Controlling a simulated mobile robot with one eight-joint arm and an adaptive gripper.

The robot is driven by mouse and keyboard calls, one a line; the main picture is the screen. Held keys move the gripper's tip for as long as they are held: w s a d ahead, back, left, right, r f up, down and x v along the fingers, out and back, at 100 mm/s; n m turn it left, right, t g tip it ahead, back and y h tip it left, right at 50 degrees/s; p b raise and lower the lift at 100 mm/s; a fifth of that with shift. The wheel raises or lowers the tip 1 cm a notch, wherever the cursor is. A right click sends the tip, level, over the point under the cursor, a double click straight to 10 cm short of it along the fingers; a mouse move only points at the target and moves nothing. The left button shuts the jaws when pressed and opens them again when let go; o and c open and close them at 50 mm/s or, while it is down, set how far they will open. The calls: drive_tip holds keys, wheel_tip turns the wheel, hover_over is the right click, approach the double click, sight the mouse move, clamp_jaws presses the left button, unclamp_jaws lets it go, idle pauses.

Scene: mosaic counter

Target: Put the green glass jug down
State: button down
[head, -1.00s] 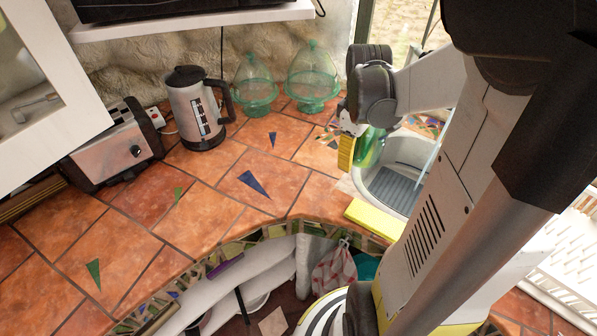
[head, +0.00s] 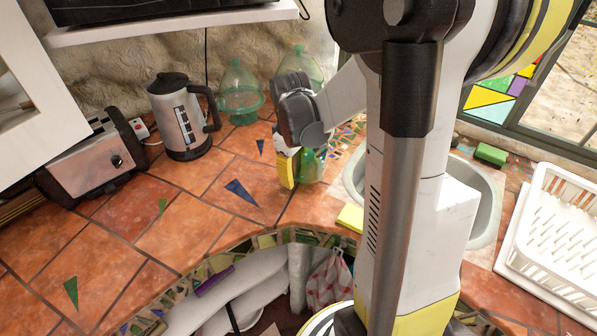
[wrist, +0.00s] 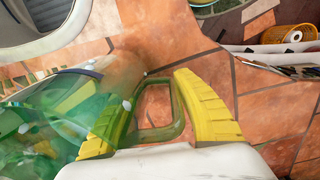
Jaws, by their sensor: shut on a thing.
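The green glass jug (head: 309,166) is at my gripper (head: 287,167), over the tiled counter just left of the sink. My arm and gripper partly hide it in the head view. In the wrist view the clear green jug (wrist: 45,115) fills the lower left, with its looped handle (wrist: 179,112) toward the middle. The yellow fingers of my gripper (wrist: 155,118) are at the handle, one on each side, shut on it. I cannot tell whether the jug's base touches the counter.
A kettle (head: 180,120) and toaster (head: 95,160) stand left on the tiled counter (head: 190,215). Green glass domes (head: 240,88) stand behind my gripper. The sink (head: 487,205) and a white dish rack (head: 555,230) are right. Tiles left of my gripper are clear.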

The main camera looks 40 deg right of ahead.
drive_tip(key=shift+f+b, duration=0.4)
drive_tip(key=shift+f, duration=1)
drive_tip(key=shift+f, duration=0.2)
drive_tip(key=c, duration=1)
unclamp_jaws()
drive_tip(key=shift+r, duration=0.1)
